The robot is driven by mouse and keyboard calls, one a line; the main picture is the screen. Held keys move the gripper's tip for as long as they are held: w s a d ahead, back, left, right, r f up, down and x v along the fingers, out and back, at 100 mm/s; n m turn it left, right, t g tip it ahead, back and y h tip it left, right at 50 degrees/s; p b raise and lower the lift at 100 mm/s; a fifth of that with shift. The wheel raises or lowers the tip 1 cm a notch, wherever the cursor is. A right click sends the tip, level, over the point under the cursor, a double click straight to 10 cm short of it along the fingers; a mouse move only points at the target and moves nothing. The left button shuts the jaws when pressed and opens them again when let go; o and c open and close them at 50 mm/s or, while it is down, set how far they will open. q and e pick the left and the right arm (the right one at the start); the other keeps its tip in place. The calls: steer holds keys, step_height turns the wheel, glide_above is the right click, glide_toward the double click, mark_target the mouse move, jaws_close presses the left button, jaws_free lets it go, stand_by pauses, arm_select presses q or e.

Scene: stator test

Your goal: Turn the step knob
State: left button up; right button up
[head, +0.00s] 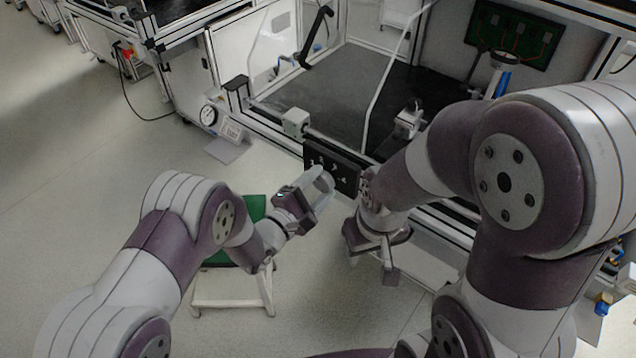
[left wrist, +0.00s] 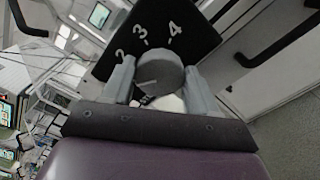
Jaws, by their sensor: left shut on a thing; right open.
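The step knob (left wrist: 158,74) is a grey round knob on a black panel with white numbers; 2, 3 and 4 show in the left wrist view. A light line on its face points left. The black panel (head: 319,155) stands at the bench front in the head view. My left gripper (head: 322,187) is at the panel, with its fingers on both sides of the knob (left wrist: 158,88), shut on it. My gripper hides the knob in the head view. My right gripper (head: 376,262) is open and empty, lower and right of the panel.
The test bench (head: 375,85) with a dark work surface lies behind the panel. A small grey box (head: 295,122) sits left of the panel on the bench edge. A stool with a green seat (head: 252,208) stands on the floor below my left forearm.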

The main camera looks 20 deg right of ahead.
arm_select(q)
steer(key=shift+f+n, duration=0.1)
steer(key=shift+n, duration=0.7)
steer(key=o, duration=1.1)
steer(key=shift+c, duration=0.2)
steer(key=shift+s+a, duration=0.1)
steer(key=shift+a, duration=0.05)
steer(key=v, duration=1.2)
steer(key=shift+s+a+p, duration=0.15)
steer(key=shift+s+p, duration=0.05)
steer(key=shift+p, duration=0.2)
